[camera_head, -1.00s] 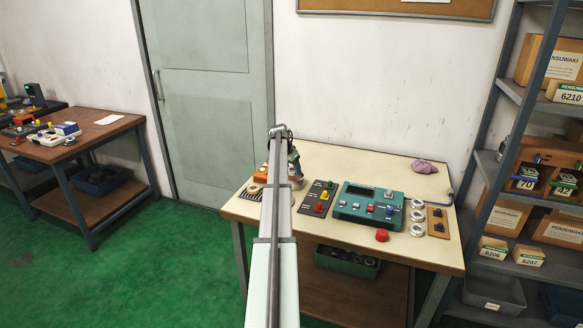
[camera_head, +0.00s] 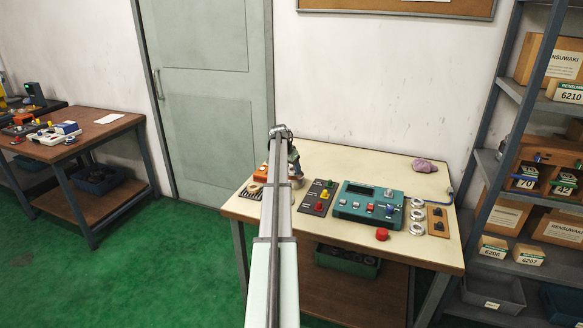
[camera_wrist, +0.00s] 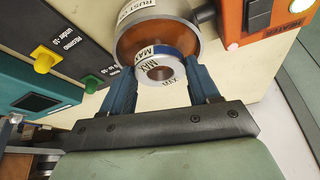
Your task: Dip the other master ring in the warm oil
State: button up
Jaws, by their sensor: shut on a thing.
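In the wrist view my gripper (camera_wrist: 160,82) is shut on a pale metal ring (camera_wrist: 152,85) marked MAX, with a blue band along its far side. The ring sits between the two blue fingers. It is at the near rim of a round metal pot (camera_wrist: 124,45) with a brown inside and a label that begins RUST. I cannot tell whether the ring touches the oil.
An orange unit (camera_wrist: 262,28) with lit buttons adjoins the pot. A dark panel with coloured buttons (camera_head: 320,197) and a teal console (camera_head: 358,213) stand to its right. Several pale rings (camera_head: 417,216) and a red knob (camera_head: 382,234) lie farther right.

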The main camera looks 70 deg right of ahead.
aim_at(289, 171)
jog(key=shift+f, duration=2.35)
dwell(0.6)
jog(key=shift+w+a+f, duration=0.15)
jog(key=shift+a+f, duration=0.25)
jog(key=shift+f, duration=0.05)
dwell(2.4)
jog(key=shift+r, duration=0.2)
dwell(0.8)
jog(key=shift+w+r, duration=0.1)
jog(key=shift+r, duration=1)
jog(key=shift+d+r, duration=0.3)
jog(key=shift+r, duration=0.35)
jog(key=shift+s+r, duration=0.2)
jog(key=shift+r, duration=1.25)
